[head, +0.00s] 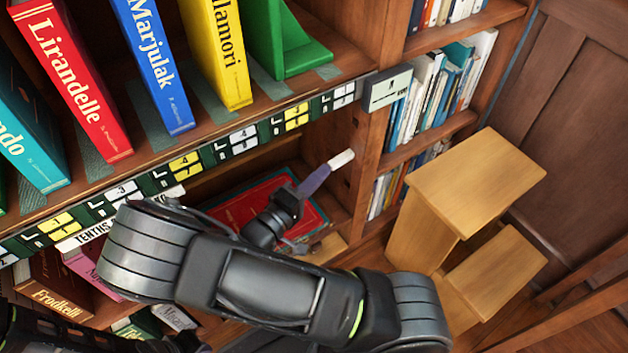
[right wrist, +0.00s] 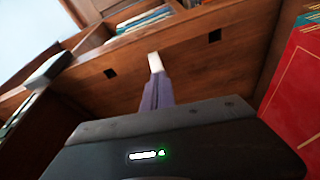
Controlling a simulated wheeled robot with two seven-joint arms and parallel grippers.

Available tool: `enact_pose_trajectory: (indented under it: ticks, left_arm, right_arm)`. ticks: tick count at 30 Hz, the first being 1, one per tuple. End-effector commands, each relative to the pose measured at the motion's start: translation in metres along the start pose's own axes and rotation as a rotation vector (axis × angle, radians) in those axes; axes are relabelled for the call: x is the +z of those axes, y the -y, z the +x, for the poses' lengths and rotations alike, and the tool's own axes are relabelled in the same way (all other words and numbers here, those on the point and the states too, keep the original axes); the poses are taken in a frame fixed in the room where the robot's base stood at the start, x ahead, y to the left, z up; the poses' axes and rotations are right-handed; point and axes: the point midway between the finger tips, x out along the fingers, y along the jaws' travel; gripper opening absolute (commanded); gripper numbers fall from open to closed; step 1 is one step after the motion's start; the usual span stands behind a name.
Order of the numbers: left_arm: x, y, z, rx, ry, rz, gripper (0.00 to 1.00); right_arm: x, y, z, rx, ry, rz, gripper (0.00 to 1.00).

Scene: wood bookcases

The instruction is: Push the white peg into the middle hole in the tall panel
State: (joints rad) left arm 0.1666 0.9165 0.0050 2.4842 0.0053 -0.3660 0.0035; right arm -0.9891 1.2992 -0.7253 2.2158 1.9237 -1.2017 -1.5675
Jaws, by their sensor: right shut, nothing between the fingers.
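The white peg (head: 342,159) sticks out from the tall wooden panel (head: 362,135) at the right end of the shelf bay. In the right wrist view the peg (right wrist: 155,62) stands between two dark square holes, one on its left (right wrist: 110,73) and one on its right (right wrist: 215,36); the hole behind it is hidden. My right gripper (head: 324,170) has purple fingers, shut and empty, with their tips at the peg's near end. In the right wrist view the fingers (right wrist: 157,80) line up with the peg; I cannot tell whether they touch it. My left gripper is not in view.
A red book or box (head: 235,205) lies in the bay beside my right gripper. The shelf edge with number labels (head: 240,143) runs above it. A wooden step stool (head: 475,180) stands to the right. Upright books (head: 75,80) fill the upper shelf.

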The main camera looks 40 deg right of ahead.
Motion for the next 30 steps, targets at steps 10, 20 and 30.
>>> enact_pose_trajectory:
  ticks: [10, 20, 30]
  left_arm:
    - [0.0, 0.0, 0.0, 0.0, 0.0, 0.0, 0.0]
    - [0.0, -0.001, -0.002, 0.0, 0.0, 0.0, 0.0]
    - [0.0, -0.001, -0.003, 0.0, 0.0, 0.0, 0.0]
  right_arm:
    - [0.0, 0.0, 0.001, 0.0, 0.0, 0.0, 0.0]
    - [0.002, 0.0, 0.006, 0.001, 0.001, -0.001, 0.0]
    - [0.004, 0.0, 0.012, 0.0, 0.001, 0.0, 0.0]
